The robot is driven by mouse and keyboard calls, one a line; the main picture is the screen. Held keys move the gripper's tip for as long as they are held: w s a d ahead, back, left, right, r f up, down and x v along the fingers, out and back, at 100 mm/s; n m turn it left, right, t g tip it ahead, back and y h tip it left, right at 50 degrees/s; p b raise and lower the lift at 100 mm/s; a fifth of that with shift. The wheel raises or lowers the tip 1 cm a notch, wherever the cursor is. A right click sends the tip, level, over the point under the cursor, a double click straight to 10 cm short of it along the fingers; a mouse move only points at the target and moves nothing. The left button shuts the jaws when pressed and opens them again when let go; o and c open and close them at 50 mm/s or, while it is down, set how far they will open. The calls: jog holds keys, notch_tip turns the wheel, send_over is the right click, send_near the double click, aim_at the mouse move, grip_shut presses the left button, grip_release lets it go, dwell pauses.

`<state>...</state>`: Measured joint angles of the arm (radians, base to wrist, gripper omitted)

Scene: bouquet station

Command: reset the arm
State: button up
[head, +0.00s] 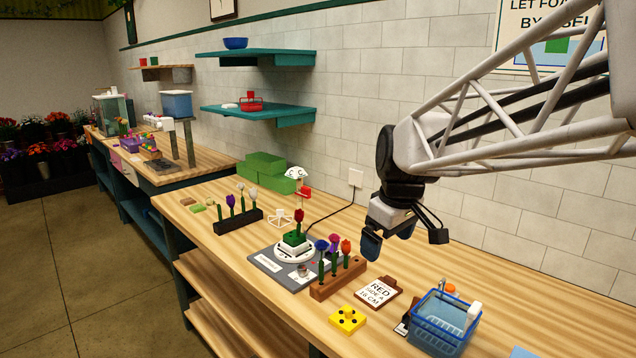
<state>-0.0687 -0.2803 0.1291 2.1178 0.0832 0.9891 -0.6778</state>
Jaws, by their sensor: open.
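My gripper (404,242) hangs from the white lattice arm at the right of the head view. Its two dark fingers are apart and nothing shows between them. It is in the air above the right part of the wooden table (216,253), near the wall. Below and left of it, a red flower (299,215) stands upright in a green block (295,240) on a white round stand. The stand is on a grey mat (262,254). A brown wooden rack (338,277) holds a blue, a purple and an orange flower.
A dark rack (238,221) with flowers, green blocks (262,173) and a lamp stand further back. Teal shelves (258,110) jut from the wall.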

jog(key=s+d+f+m, duration=0.2)
jog(key=s+f+m, duration=0.2)
jog(key=s, duration=0.7)
jog(key=s+d+f+m, duration=0.3)
jog(key=s+f+m, duration=0.1)
jog(key=s, duration=0.8)
jog(key=shift+s+d+t+h, duration=0.2)
jog(key=shift+t+h, duration=0.1)
jog(key=shift+h, duration=0.1)
jog(key=shift+f, duration=0.1)
